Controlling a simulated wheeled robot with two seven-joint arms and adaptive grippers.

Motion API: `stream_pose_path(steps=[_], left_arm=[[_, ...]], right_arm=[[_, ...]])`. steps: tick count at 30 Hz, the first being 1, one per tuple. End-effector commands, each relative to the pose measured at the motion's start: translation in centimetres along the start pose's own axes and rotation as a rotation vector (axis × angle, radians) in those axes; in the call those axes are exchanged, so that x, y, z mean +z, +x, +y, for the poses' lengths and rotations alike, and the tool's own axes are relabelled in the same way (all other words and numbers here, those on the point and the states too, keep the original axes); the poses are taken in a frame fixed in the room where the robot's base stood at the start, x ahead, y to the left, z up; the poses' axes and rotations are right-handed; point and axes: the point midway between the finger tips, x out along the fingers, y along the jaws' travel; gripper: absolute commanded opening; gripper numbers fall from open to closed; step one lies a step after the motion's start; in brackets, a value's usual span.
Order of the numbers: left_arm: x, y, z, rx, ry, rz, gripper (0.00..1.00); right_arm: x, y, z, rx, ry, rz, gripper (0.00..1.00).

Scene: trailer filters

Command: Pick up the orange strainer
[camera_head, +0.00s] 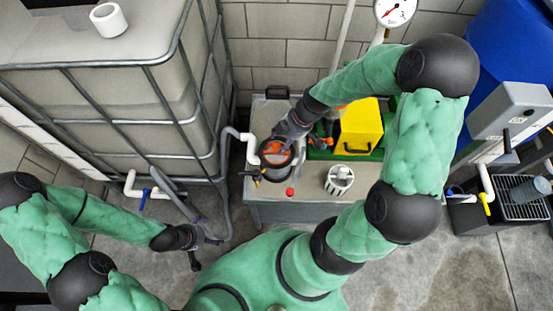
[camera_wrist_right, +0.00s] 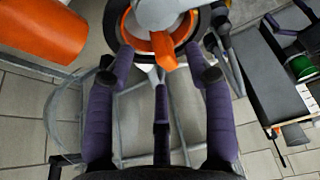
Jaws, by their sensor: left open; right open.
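The orange strainer (camera_head: 274,153) sits in a round dark-rimmed housing on the grey bench. In the right wrist view, an orange tab and ring (camera_wrist_right: 164,50) show at the top centre, with a grey part partly covering them. My right gripper (camera_head: 287,134) is at the housing's upper edge, pointing down at it. In the wrist view its purple fingers (camera_wrist_right: 163,70) are spread, with the orange tab near and between the tips; I cannot tell whether they touch it. My left gripper (camera_head: 210,240) is open and empty, low at the left of the bench.
A yellow box (camera_head: 361,127) stands in a green tray right of the housing. A white cup-like container (camera_head: 339,180) and a red button (camera_head: 290,191) are on the bench's front part. A caged tank (camera_head: 130,110) stands left. An orange cylinder (camera_wrist_right: 45,30) shows in the wrist view.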

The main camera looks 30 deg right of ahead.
Motion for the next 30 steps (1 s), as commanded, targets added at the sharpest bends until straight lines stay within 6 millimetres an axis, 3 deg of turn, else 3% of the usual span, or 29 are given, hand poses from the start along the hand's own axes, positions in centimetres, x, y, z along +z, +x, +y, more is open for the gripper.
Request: stream_pose_path(steps=[1, 6, 17, 21, 23, 30], left_arm=[[0.0, 0.6, -0.2, 0.0, 0.0, 0.0, 1.0], [0.0, 1.4, -0.5, 0.0, 0.0, 0.0, 1.0], [-0.1, 1.5, -0.5, 0.0, 0.0, 0.0, 1.0], [-0.1, 1.5, -0.5, 0.0, 0.0, 0.0, 1.0], [-0.1, 1.5, -0.5, 0.0, 0.0, 0.0, 1.0], [-0.1, 1.5, -0.5, 0.0, 0.0, 0.0, 1.0]], right_arm=[[0.1, 1.3, -0.1, -0.005, -0.001, 0.0, 0.53], [0.1, 3.4, -0.1, -0.003, -0.001, 0.0, 0.53], [0.0, 3.9, 0.0, 0.0, -0.001, 0.0, 0.53], [0.0, 3.9, 0.0, 0.0, -0.001, 0.0, 0.13], [0.0, 3.9, 0.0, 0.0, -0.001, -0.001, 0.0], [0.0, 3.9, 0.0, 0.0, -0.001, -0.001, 0.0]])
